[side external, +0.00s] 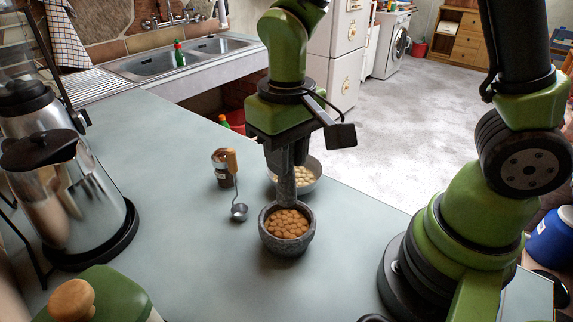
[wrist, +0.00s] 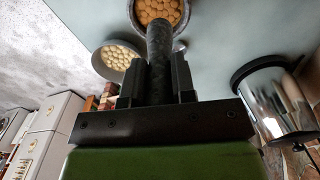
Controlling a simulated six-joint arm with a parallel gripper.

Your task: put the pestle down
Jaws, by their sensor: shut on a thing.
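My gripper (side external: 287,160) is shut on the dark grey stone pestle (side external: 286,188), which hangs upright below it. In the wrist view the pestle (wrist: 159,50) stands between the two fingers (wrist: 158,80). The pestle's lower end is over the stone mortar (side external: 267,242) and overlaps its far rim in the side view. I cannot tell whether it touches the contents. The mortar holds round brown pieces (side external: 287,224). The mortar's rim (wrist: 136,22) also shows at the top of the wrist view.
A metal bowl of pale round pieces (side external: 308,184) stands just behind the mortar. A large metal urn (side external: 85,195) stands far left, a green lidded pot (side external: 100,296) in front.

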